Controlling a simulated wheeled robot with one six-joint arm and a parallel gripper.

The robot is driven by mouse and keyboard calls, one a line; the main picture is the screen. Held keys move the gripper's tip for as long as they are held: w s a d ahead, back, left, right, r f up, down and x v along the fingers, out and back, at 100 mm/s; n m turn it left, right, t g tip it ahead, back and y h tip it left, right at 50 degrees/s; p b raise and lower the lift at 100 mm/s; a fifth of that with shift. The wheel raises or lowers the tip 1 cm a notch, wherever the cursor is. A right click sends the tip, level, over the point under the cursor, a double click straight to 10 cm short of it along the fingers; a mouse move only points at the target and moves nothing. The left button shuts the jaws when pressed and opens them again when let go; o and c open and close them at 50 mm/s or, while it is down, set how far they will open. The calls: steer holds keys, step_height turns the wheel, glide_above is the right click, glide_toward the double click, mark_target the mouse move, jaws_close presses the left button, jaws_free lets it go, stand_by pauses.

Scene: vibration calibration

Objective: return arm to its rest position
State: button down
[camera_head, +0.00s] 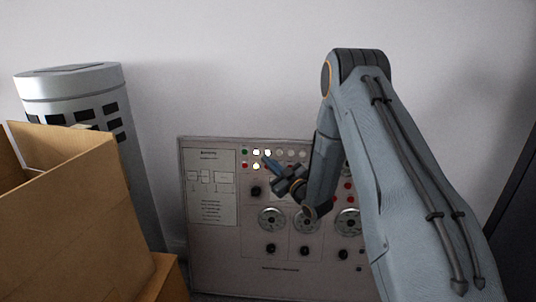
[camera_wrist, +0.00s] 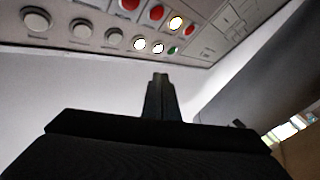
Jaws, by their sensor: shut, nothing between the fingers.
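My gripper (camera_head: 266,161) is in front of the upper part of a grey control panel (camera_head: 214,250) in the head view, near its lit buttons. In the wrist view my gripper (camera_wrist: 160,78) is shut, its fingers together with nothing between them. Beyond the fingertips the panel shows a row of round buttons (camera_wrist: 83,28), with red, yellow, green and lit white ones towards the right. A gap shows between the fingertips and the buttons in the wrist view. My arm is raised and bent, hiding the right part of the panel in the head view.
Open cardboard boxes (camera_head: 75,215) stand at the left front. A tall grey cylinder (camera_head: 75,85) with dark slots stands behind them. A plain wall (camera_head: 230,60) is behind the panel. A dark upright surface (camera_head: 515,215) is at the right edge.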

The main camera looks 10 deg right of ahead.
steer(key=s+r+m+g+h+p, duration=0.2)
steer(key=s+g, duration=0.4)
steer(key=s, duration=0.9)
steer(key=s+r+m+g+h+p, duration=0.3)
steer(key=s+r+g+p, duration=0.1)
steer(key=s, duration=1.2)
steer(key=s+r+m+g+h+p, duration=0.2)
steer(key=s+g, duration=0.6)
steer(key=s, duration=0.7)
step_height(320, 180, up, 2)
steer(key=shift+s+a+r+m+h+p, duration=0.2)
steer(key=shift+m+h+p, duration=0.25)
steer(key=shift+m, duration=0.35)
steer(key=shift+a, duration=0.1)
